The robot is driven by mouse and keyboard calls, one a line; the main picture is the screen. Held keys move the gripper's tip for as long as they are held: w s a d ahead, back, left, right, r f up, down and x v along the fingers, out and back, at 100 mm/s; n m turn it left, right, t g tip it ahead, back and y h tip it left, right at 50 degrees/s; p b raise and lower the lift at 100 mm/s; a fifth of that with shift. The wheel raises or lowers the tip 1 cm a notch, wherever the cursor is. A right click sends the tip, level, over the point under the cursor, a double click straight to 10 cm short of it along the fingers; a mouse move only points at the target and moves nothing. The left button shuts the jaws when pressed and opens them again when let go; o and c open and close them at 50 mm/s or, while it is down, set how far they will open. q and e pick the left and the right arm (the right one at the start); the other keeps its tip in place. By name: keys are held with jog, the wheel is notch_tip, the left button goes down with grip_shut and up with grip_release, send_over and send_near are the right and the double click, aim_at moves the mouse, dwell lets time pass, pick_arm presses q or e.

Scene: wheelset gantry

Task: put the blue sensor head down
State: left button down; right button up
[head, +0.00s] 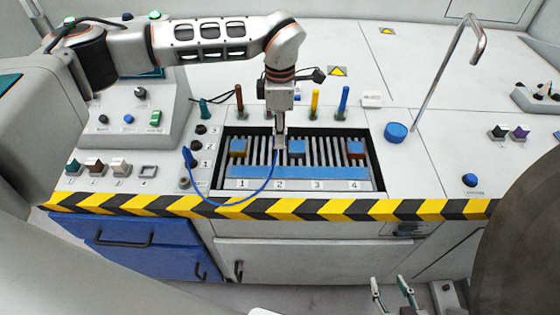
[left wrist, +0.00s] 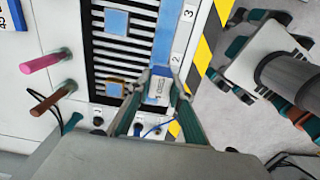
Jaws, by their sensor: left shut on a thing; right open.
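My left gripper (head: 280,142) is over the slotted black tray (head: 378,180), near its number 2. It is shut on the sensor head (left wrist: 158,88), a small pale block with blue on it, seen between the fingers in the left wrist view. In the head view the fingers mostly hide it. A blue cable (head: 243,203) loops from it to a blue plug (head: 190,157) left of the tray. I cannot tell whether the block touches the tray. My right gripper (head: 393,291) is open and empty at the bottom, in front of the bench.
In the tray sit an orange-and-blue block (head: 238,148), a blue block (head: 296,148) and a red-and-blue block (head: 355,149). Several coloured pegs, including a yellow one (head: 315,104), stand behind. A blue round knob (head: 396,132) and bent pipe (head: 440,75) are at right.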

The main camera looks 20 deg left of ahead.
pick_arm(q)
notch_tip(320, 180, down, 7)
jog(key=shift+f, duration=0.1)
notch_tip(320, 180, down, 4)
jog(key=shift+r, duration=0.15)
jog(key=shift+f, duration=0.3)
jog(key=shift+f, duration=0.15)
jog(key=c, duration=1.8)
grip_release()
jog(key=shift+r, duration=0.4)
notch_tip(320, 180, up, 12)
jog(key=shift+f, duration=0.25)
